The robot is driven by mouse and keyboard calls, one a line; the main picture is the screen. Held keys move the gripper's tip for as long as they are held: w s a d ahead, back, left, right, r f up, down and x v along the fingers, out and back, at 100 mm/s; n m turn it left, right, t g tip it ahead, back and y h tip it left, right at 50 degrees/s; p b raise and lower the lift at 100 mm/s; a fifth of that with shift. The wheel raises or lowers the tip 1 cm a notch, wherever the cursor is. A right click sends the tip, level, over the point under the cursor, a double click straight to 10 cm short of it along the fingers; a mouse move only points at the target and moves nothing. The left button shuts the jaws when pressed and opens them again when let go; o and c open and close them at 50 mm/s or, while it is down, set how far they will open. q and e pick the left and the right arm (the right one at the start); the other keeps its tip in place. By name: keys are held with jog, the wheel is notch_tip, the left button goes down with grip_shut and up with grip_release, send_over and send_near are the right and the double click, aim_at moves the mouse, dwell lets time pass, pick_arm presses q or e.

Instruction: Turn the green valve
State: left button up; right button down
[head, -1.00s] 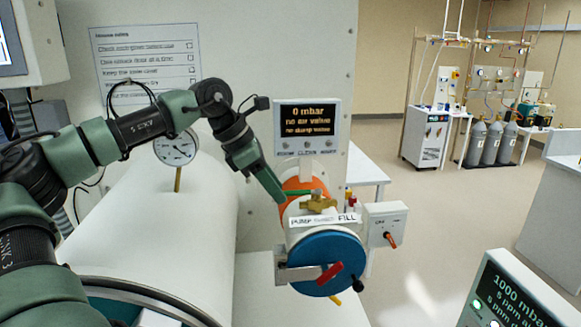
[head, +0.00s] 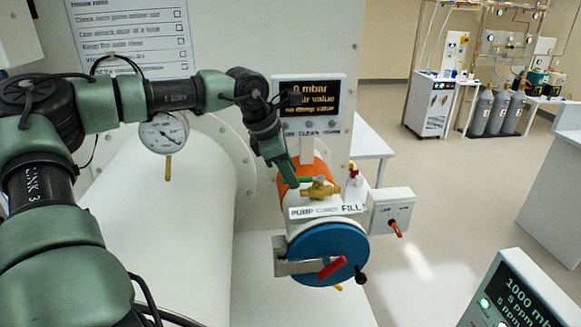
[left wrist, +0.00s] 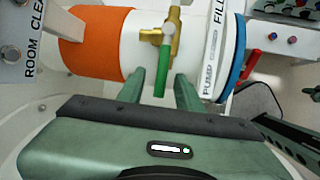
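The green valve handle (left wrist: 162,72) sits on a brass valve body (head: 320,190) on top of the short white port. In the left wrist view the handle points down the picture, crosswise to the port, between the fingers of my left gripper (left wrist: 160,90). The fingers are open with a gap on each side of the handle. In the head view my left gripper (head: 291,180) is at the valve's left, and its fingertips overlap the handle. A label reading PUMP and FILL (head: 328,211) lies in front of the valve.
The port has an orange band (left wrist: 95,40) and a blue round door (head: 328,255) with a red handle (head: 332,268). A small switch box (head: 392,210) is at its right. A display (head: 309,100) reading 0 mbar, partly hidden by my arm, stands behind.

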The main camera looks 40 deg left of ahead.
pick_arm(q)
jog(key=shift+w+f, duration=0.1)
jog(key=shift+d, duration=0.15)
jog(key=shift+c, duration=0.5)
grip_shut()
dwell(0.9)
